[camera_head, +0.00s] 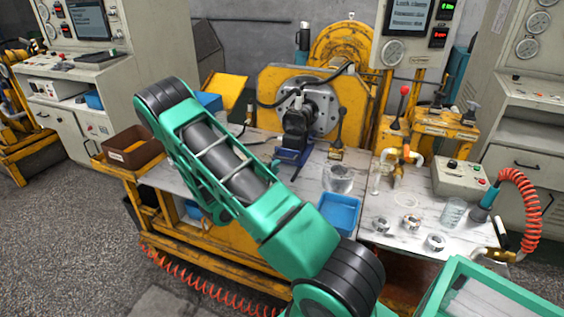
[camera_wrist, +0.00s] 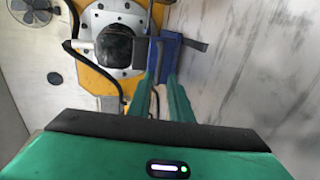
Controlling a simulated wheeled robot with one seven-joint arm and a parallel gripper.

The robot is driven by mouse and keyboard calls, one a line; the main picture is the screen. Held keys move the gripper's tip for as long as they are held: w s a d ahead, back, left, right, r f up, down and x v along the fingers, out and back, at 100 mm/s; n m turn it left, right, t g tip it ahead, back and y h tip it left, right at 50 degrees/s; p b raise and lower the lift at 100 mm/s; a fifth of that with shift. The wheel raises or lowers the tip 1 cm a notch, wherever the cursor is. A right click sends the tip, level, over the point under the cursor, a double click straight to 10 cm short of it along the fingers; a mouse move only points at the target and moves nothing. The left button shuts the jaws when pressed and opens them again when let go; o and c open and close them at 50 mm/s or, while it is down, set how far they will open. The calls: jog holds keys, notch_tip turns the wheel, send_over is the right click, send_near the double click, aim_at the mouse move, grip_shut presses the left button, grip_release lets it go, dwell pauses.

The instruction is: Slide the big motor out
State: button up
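The big motor is a black body (camera_head: 297,120) against a round grey metal flange (camera_head: 323,105) on the yellow machine. A blue support (camera_head: 292,157) sits under it on the worktop. In the wrist view the dark motor (camera_wrist: 115,46) is at the upper left and the blue support (camera_wrist: 157,55) is just right of it. My gripper (camera_wrist: 161,78) has two green fingers pointing at the blue support, with a narrow gap between the tips. I cannot tell whether they touch it. In the head view my green arm hides the gripper.
A blue tray (camera_head: 339,212), a glass bowl (camera_head: 338,178), several metal rings (camera_head: 411,222) and a control box (camera_head: 460,179) stand on the worktop. A brown bin (camera_head: 132,148) is at the left end. Black hoses (camera_wrist: 72,30) run beside the motor.

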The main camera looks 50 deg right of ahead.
aim_at(285, 158)
jog(key=x, duration=1)
jog(key=shift+w+d+f, duration=0.1)
jog(key=shift+w+d, duration=0.1)
jog(key=shift+d, duration=0.1)
grip_shut()
